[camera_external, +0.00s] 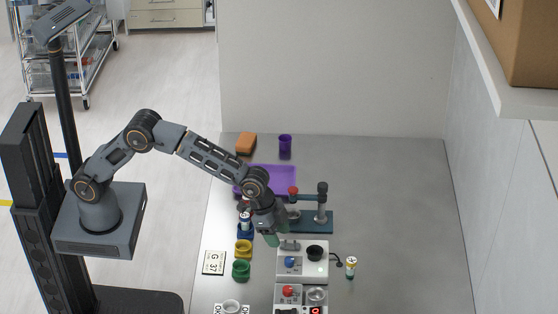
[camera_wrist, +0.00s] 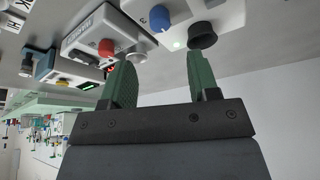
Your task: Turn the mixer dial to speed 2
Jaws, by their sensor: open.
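The mixer (camera_external: 318,274) is a white box with a black cup (camera_external: 314,253) on top and a blue dial (camera_external: 290,262) on its left side. In the wrist view, the blue dial (camera_wrist: 160,18) and black cup (camera_wrist: 201,36) show at the top, beyond the fingertips. My gripper (camera_external: 271,238) has green fingers and is above the table, just behind and left of the mixer in the external view. In the wrist view my gripper (camera_wrist: 153,70) is open, with nothing between its fingers.
A device with a red knob (camera_external: 288,291) stands in front of the mixer. A blue stand (camera_external: 312,222) is behind it. A small vial (camera_external: 351,267) is at the right. Yellow (camera_external: 243,249) and green (camera_external: 241,270) holders are at the left. The table's right side (camera_external: 410,220) is clear.

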